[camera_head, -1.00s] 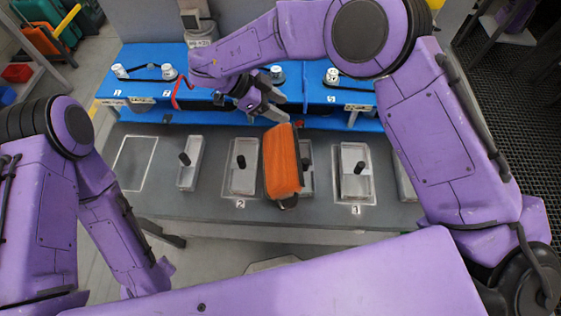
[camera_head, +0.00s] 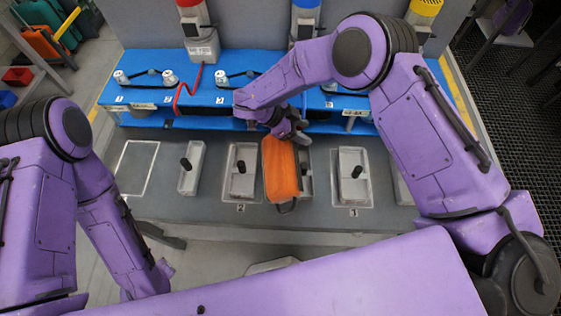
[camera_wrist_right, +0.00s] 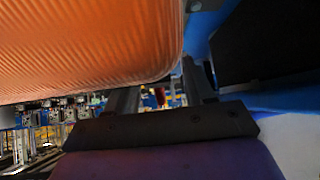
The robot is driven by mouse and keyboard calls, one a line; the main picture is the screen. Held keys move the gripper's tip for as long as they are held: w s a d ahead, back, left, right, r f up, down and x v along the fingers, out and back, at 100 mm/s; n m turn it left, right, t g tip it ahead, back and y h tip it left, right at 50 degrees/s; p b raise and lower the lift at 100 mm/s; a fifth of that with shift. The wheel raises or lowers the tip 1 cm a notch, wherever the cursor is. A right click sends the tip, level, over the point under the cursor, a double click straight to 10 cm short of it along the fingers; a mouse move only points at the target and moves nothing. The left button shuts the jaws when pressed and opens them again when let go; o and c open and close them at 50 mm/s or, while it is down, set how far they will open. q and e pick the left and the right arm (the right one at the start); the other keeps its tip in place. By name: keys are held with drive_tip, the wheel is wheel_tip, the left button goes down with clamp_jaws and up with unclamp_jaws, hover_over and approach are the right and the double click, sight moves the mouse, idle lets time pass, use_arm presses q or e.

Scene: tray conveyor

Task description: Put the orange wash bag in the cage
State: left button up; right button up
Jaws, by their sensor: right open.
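I cannot make out a cage.
Several grey trays with black handles, such as one at the left (camera_head: 190,168) and one at the right (camera_head: 352,178), stand on the counter. Behind is a blue shelf (camera_head: 150,62) with white knobs and a red cable (camera_head: 187,92). An empty outlined space (camera_head: 136,167) is at the left.

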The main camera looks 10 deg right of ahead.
clamp_jaws()
drive_tip(key=shift+r, duration=0.15)
